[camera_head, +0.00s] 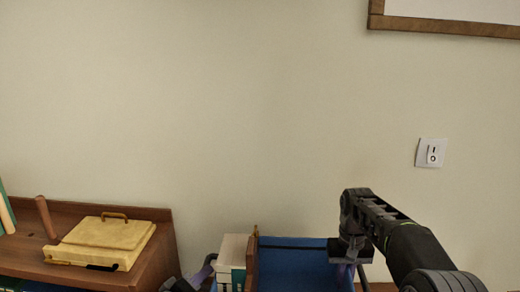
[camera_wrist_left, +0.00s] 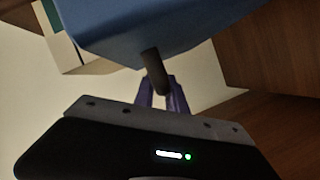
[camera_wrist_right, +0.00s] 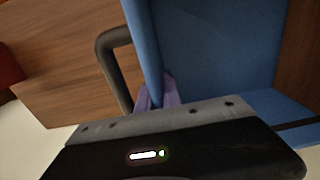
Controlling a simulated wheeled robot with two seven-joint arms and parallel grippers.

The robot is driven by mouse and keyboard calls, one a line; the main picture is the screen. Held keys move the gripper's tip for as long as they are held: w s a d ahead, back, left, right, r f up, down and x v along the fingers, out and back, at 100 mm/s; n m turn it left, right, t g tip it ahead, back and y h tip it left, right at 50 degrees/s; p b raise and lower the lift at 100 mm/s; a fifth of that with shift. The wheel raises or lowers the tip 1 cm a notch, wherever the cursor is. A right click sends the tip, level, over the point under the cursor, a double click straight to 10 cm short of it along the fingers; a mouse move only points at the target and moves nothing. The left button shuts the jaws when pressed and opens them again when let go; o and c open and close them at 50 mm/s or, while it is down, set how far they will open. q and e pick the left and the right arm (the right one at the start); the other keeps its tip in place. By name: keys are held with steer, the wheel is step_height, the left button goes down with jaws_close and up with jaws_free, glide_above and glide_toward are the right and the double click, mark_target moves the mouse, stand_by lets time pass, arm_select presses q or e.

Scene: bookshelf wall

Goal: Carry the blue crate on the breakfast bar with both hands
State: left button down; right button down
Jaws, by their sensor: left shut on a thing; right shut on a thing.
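The blue crate (camera_head: 308,262) is at the bottom of the head view, its lower part cut off by the frame. My left gripper (camera_head: 204,272) is at its left side. In the left wrist view its purple fingers (camera_wrist_left: 162,94) are closed at a dark handle (camera_wrist_left: 153,70) on the crate (camera_wrist_left: 150,25). My right gripper (camera_head: 350,270) is at the crate's right side. In the right wrist view its fingers (camera_wrist_right: 158,95) are closed at the crate's edge (camera_wrist_right: 148,50), beside a dark handle loop (camera_wrist_right: 106,62); the exact contact is hidden.
A brown wooden shelf unit (camera_head: 155,232) holding a yellow box (camera_head: 105,238) stands to the left. The wall behind bears a light switch (camera_head: 431,153) and a framed board (camera_head: 445,24).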

arm_select(q)
steer(key=shift+r, duration=0.35)
arm_select(e)
steer(key=shift+r, duration=0.25)
